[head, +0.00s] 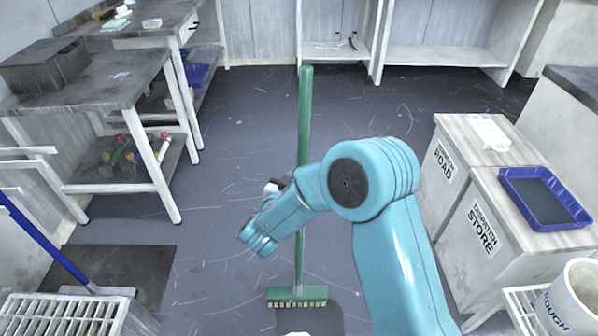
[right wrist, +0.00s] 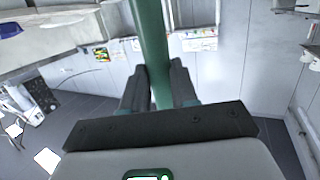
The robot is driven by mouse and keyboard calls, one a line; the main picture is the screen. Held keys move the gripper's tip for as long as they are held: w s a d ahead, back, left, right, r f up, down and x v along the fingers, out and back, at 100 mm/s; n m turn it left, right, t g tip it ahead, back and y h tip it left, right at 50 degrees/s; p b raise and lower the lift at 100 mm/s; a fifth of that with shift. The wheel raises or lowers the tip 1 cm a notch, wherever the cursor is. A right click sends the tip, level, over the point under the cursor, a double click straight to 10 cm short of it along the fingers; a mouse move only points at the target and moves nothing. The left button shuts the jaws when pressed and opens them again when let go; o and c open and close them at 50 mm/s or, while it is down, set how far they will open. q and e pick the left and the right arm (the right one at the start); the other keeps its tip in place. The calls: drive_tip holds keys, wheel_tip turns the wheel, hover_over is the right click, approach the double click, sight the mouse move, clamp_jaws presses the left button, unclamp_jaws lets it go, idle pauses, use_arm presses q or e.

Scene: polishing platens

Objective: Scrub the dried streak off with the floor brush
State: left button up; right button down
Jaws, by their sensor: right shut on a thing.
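The floor brush has a long green handle (head: 304,120) and a wide green head (head: 297,294) with pale bristles. It stands nearly upright with its head low at the floor, bristles toward the viewer. My right gripper (head: 278,186) is shut on the handle at about mid-length, partly hidden behind my teal arm. In the right wrist view the handle (right wrist: 152,40) runs up between the two dark fingers (right wrist: 158,88). I cannot pick out the dried streak among the thin pale scratches on the floor (head: 225,200). My left gripper is not in view.
Grey benches (head: 95,82) line the left, with a dark mat (head: 125,274) and a blue-handled tool (head: 45,243) below. White cabinets with a blue tray (head: 545,198) and a white bucket (head: 575,300) stand right. The floor between is open.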

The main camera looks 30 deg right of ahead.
drive_tip(key=shift+s+a, duration=0.3)
drive_tip(key=shift+s, duration=0.2)
drive_tip(key=shift+s+a+r, duration=0.1)
drive_tip(key=shift+s+a, duration=0.35)
drive_tip(key=shift+s, duration=0.3)
drive_tip(key=shift+s+a, duration=0.45)
drive_tip(key=shift+s, duration=0.25)
drive_tip(key=shift+s+a, duration=0.1)
drive_tip(key=shift+s+a, duration=0.45)
drive_tip(key=shift+s, duration=0.3)
drive_tip(key=shift+s+a, duration=0.4)
drive_tip(key=shift+s, duration=0.3)
drive_tip(key=shift+s+a, duration=0.45)
drive_tip(key=shift+s, duration=0.3)
drive_tip(key=shift+s+a, duration=0.45)
drive_tip(key=shift+s, duration=0.25)
